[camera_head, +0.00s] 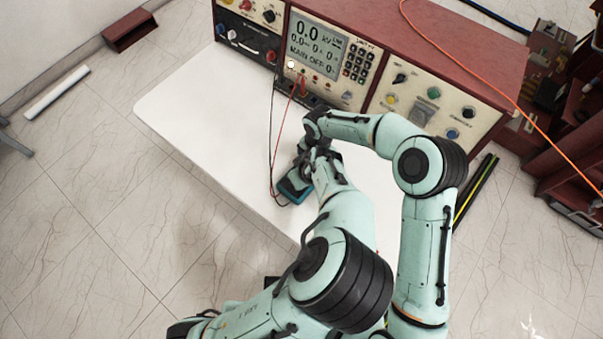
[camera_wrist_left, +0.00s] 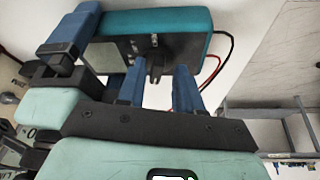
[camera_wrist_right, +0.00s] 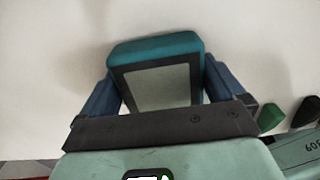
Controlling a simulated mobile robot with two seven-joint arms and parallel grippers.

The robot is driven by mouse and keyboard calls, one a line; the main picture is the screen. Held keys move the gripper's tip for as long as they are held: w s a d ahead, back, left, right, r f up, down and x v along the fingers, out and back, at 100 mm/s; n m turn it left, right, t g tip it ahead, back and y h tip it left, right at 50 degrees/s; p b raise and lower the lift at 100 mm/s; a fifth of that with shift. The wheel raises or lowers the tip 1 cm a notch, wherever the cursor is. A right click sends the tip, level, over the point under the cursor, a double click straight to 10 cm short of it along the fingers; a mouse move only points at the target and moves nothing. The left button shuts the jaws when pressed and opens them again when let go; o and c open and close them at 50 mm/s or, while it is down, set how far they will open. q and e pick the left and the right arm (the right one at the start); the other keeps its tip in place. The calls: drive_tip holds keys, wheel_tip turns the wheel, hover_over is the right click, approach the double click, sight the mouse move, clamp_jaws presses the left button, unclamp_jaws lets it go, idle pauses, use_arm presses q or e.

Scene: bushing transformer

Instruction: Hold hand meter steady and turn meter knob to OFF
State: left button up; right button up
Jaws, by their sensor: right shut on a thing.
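The hand meter is a teal box with a dark face, lying over the white table in the head view (camera_head: 294,190), mostly hidden by my arms. My right gripper (camera_wrist_right: 160,78) is shut on the meter's screen end, with blue fingers on both sides of the teal case (camera_wrist_right: 155,46). In the left wrist view, the meter (camera_wrist_left: 185,20) shows its dark face and a black knob (camera_wrist_left: 155,66). My left gripper (camera_wrist_left: 158,75) is open, its blue fingertips on either side of the knob with gaps visible. The knob's pointed setting cannot be read.
The white table (camera_head: 205,110) is clear at left. A red instrument console (camera_head: 330,50) stands along its back. Red and black leads (camera_head: 272,130) run from the console to the meter. My two arms cross closely above the table's right part.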

use_arm(q)
drive_tip(key=shift+w+d+r, duration=0.1)
drive_tip(key=v, duration=0.8)
